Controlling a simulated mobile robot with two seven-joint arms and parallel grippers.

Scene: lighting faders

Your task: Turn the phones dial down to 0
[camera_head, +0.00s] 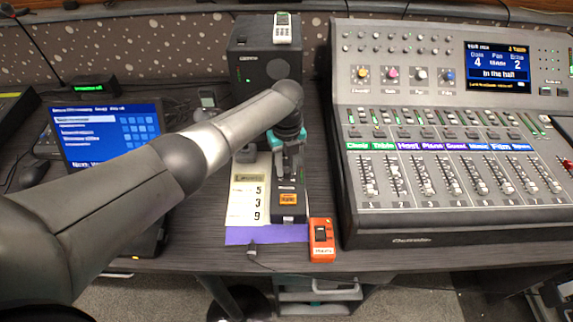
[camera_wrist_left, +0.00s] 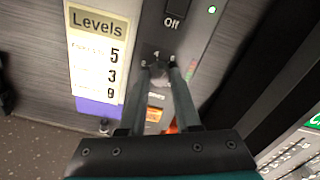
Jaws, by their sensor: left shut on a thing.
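My left gripper (camera_head: 291,172) is over a narrow dark box (camera_head: 289,214) with a small orange display (camera_head: 289,199), on the desk left of the mixer. In the left wrist view the gripper (camera_wrist_left: 160,68) is shut on a round grey dial (camera_wrist_left: 159,76), one finger on each side of it. Small marks show around the dial; the pointer cannot be read. The display (camera_wrist_left: 154,114) is partly hidden by the fingers, and its figure is not legible. In the head view the gripper hides the dial. My right gripper is in neither view.
A Levels card (camera_head: 246,204) reading 5, 3, 9 lies left of the box. An orange switch box (camera_head: 322,240) stands at its front right. The large mixer (camera_head: 440,237) is to the right, a black speaker (camera_head: 252,62) behind, a laptop (camera_head: 105,130) to the left.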

